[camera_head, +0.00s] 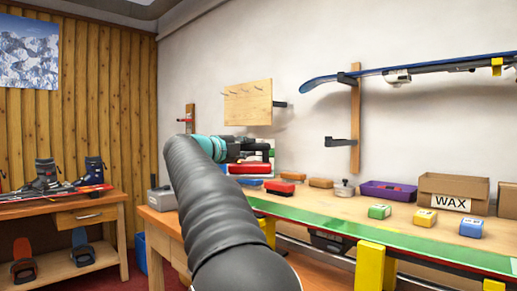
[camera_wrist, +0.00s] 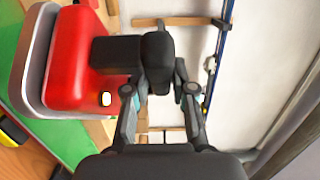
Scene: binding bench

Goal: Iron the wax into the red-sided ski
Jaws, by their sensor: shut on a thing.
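My gripper (camera_head: 246,149) is shut on the black handle of a red iron (camera_head: 249,168). In the wrist view, my gripper (camera_wrist: 160,88) has the handle between its fingers, and the iron (camera_wrist: 75,50) shows its red body, grey sole and a small lit lamp. The ski (camera_head: 385,237) lies base up along the bench front, with a green base and a thin reddish side. Its green base also shows beside the iron in the wrist view (camera_wrist: 75,140). I cannot tell whether the sole touches the ski. My arm hides the ski's near left part.
Yellow vise blocks (camera_head: 370,266) hold the ski. Green (camera_head: 379,211), yellow (camera_head: 425,217) and blue (camera_head: 471,228) wax blocks stand behind it. A purple tray (camera_head: 388,191) and a WAX box (camera_head: 453,190) are farther back. A blue ski (camera_head: 410,70) hangs on the wall rack.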

